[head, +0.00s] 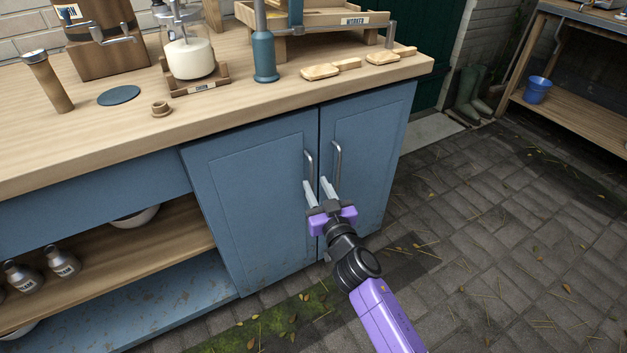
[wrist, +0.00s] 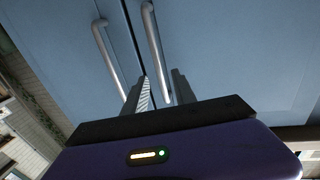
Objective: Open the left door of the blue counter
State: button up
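The blue counter has a left door (head: 250,200) and a right door (head: 375,150), both shut and meeting at a narrow seam. Each has an upright metal bar handle near the seam: the left door's handle (head: 310,163) and the right door's handle (head: 338,162). My gripper (head: 316,183) is at the lower ends of the handles, its fingers apart. The wrist view looks upside down. There the left door's handle (wrist: 155,50) runs down toward the gap between my fingers (wrist: 162,88), and the right door's handle (wrist: 108,50) lies outside them. Contact cannot be told.
Open shelves with bottles (head: 62,262) are left of the doors. Clear paving (head: 480,230) lies to the right; a workbench with a blue bucket (head: 537,90) stands behind.

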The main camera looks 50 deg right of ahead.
jog(key=shift+x, duration=1.45)
grip_shut()
dwell(0.4)
